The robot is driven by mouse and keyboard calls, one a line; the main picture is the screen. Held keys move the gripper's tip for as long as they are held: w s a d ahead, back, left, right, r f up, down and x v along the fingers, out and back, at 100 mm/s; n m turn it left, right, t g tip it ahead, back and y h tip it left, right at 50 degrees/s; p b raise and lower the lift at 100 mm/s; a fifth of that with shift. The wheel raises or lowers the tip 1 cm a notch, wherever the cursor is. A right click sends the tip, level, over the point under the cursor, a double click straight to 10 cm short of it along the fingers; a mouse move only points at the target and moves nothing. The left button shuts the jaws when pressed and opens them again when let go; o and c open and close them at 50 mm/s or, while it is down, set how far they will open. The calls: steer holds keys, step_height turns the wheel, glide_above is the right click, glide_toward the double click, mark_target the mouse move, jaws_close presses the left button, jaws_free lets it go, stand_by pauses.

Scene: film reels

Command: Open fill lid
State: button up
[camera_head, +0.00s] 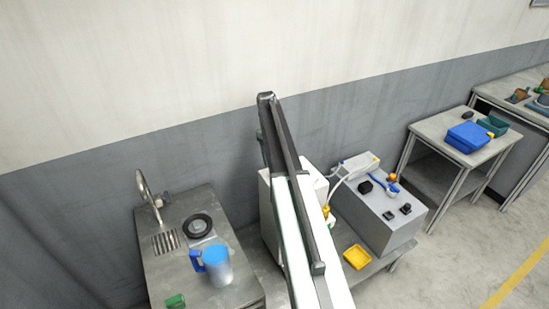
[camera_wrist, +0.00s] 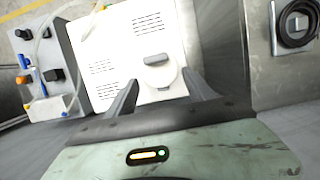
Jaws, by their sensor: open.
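The fill lid (camera_wrist: 160,78) is a round white cap with a grey bar-shaped grip (camera_wrist: 157,59) on top. It sits on the white face of a box-shaped machine (camera_wrist: 100,45) with vent slots. My gripper (camera_wrist: 160,76) is open, its two dark fingers left and right of the cap in the wrist view. Nothing is between the fingers except the view of the cap; contact cannot be told. In the head view the white machine (camera_head: 266,215) is mostly hidden behind my arm, and the lid and gripper are not visible.
A grey control box (camera_head: 385,222) with knobs and hoses stands right of the machine. A yellow tray (camera_head: 357,257) lies before it. Left is a sink bench (camera_head: 160,270) with a blue-handled jug (camera_head: 217,268) and a black ring (camera_head: 198,226). A blue bin (camera_head: 468,137) is far right.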

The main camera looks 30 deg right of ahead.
steer(key=p+v, duration=0.6)
steer(key=v, duration=0.1)
stand_by(0.3)
